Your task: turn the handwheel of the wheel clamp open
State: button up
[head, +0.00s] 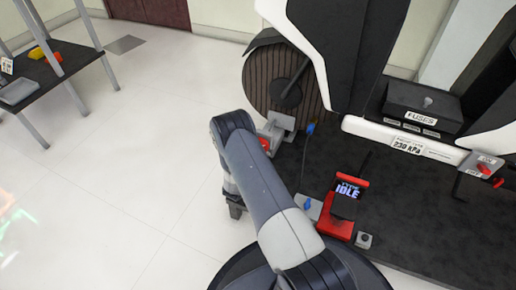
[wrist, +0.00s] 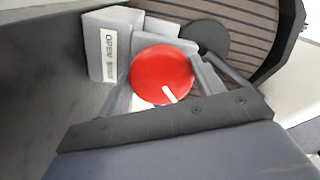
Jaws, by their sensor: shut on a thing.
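The wheel clamp (head: 281,124) is a grey block at the lower right edge of the large brown ribbed wheel. Its red handwheel (head: 264,143) shows partly beside my arm in the head view. In the wrist view the handwheel (wrist: 161,72) is a round red disc with a white mark pointing to the lower right. The clamp's label (wrist: 109,55) reads OPEN and SHUT and is to the left of the disc. My gripper (wrist: 168,94) is shut on the handwheel, with grey fingers at its sides. In the head view my arm hides the gripper.
The ribbed wheel (head: 272,80) stands close behind the clamp. A blue-tipped lever (head: 309,129) is just right of it. A red device reading IDLE (head: 347,192) sits on the dark platform (head: 420,200). A table (head: 62,75) stands at far left, with clear floor between.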

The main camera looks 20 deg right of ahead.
jog(key=n, duration=0.4)
jog(key=shift+f, duration=0.1)
jog(key=shift+s+n, duration=0.1)
jog(key=shift+n, duration=1.7)
jog(key=o, duration=1)
jog(key=shift+s+a+p, duration=0.3)
jog(key=shift+a, duration=0.1)
jog(key=p+v, duration=0.3)
jog(key=v, duration=0.6)
jog(key=shift+s+a, duration=0.2)
jog(key=shift+s, duration=0.1)
